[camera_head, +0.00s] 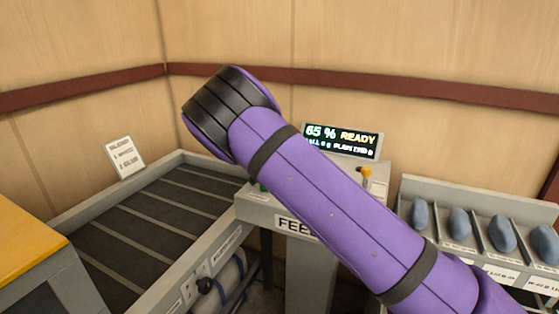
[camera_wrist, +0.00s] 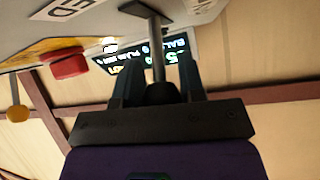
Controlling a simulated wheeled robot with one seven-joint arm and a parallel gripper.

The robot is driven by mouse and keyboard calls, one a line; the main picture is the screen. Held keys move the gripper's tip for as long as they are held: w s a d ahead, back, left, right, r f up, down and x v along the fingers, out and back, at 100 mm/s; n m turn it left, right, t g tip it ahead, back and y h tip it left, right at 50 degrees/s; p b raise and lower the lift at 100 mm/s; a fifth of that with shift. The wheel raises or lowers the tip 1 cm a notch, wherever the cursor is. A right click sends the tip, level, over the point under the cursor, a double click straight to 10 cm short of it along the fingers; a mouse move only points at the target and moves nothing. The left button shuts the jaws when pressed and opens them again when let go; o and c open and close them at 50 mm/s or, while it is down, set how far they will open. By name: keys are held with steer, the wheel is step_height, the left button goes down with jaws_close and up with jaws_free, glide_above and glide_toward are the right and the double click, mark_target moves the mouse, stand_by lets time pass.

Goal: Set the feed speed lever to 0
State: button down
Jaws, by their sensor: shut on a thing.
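In the wrist view, which is upside down, a lever (camera_wrist: 157,50) with a grey rod and a dark knob runs from the feeder panel to between my gripper's fingers. My gripper (camera_wrist: 158,85) is shut on it around the knob end. In the head view my purple arm hides the gripper and the lever. The display (camera_head: 340,140) reads "65 % READY" with a smaller line below it, partly hard to read. The feeder panel (camera_head: 258,208) bears the letters "FEE", the rest covered by my arm. The lever's scale cannot be read.
A red button (camera_wrist: 68,65) sits beside the lever. A yellow-orange knob (camera_head: 366,171) stands right of my arm. A conveyor (camera_head: 150,215) lies left, with a sign (camera_head: 124,157) behind it. A rack (camera_head: 437,187) of blue-grey pillows stands right; a yellow-topped table (camera_head: 25,240) stands left.

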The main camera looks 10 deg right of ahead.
stand_by(0.3)
steer(key=c, duration=0.8)
jaws_free()
steer(key=v, duration=1.1)
steer(key=shift+f, duration=0.1)
